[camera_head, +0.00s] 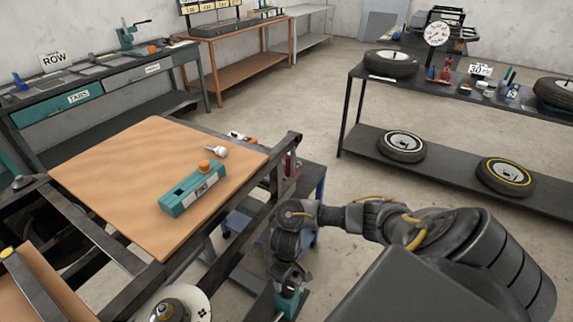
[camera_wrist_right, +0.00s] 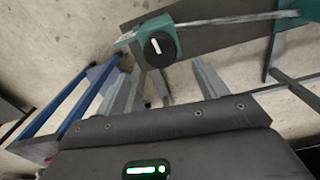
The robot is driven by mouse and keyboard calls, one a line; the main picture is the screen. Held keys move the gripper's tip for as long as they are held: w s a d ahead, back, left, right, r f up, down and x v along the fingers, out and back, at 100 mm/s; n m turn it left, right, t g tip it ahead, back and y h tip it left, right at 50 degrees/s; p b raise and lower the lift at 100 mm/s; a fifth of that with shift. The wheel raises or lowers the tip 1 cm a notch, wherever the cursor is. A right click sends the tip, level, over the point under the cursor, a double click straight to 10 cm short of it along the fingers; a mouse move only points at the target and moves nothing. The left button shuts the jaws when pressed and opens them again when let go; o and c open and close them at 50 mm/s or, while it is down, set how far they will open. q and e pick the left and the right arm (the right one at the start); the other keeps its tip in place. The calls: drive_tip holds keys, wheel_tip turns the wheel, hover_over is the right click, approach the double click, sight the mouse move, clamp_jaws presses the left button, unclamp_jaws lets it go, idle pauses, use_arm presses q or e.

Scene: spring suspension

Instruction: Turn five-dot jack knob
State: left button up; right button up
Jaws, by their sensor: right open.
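In the right wrist view, a round black knob (camera_wrist_right: 158,49) with a white pointer line sits on the teal body of a jack (camera_wrist_right: 187,41). No five-dot mark can be made out on this knob. The two grey fingers of my right gripper (camera_wrist_right: 163,88) are spread apart, with the knob just beyond their tips and roughly between them. Nothing is held. In the head view, my right gripper (camera_head: 287,280) points down at the teal jack part (camera_head: 287,302) low in the picture, and the knob is hidden there. My left gripper is not in view.
A wooden board (camera_head: 110,170) on a dark frame carries a teal box (camera_head: 192,190) with an orange knob. A white disc (camera_head: 172,296) with black dots is at the bottom. A blue stand (camera_head: 312,180) is beside my arm. A tyre shelf (camera_head: 450,170) stands right.

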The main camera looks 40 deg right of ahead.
sight(287, 287)
wheel_tip(287, 287, down, 8)
drive_tip(key=shift+f+b, duration=0.2)
drive_tip(key=shift+b, duration=0.8)
drive_tip(key=c, duration=1)
drive_tip(key=shift+r+n, duration=0.1)
drive_tip(key=shift+n, duration=0.3)
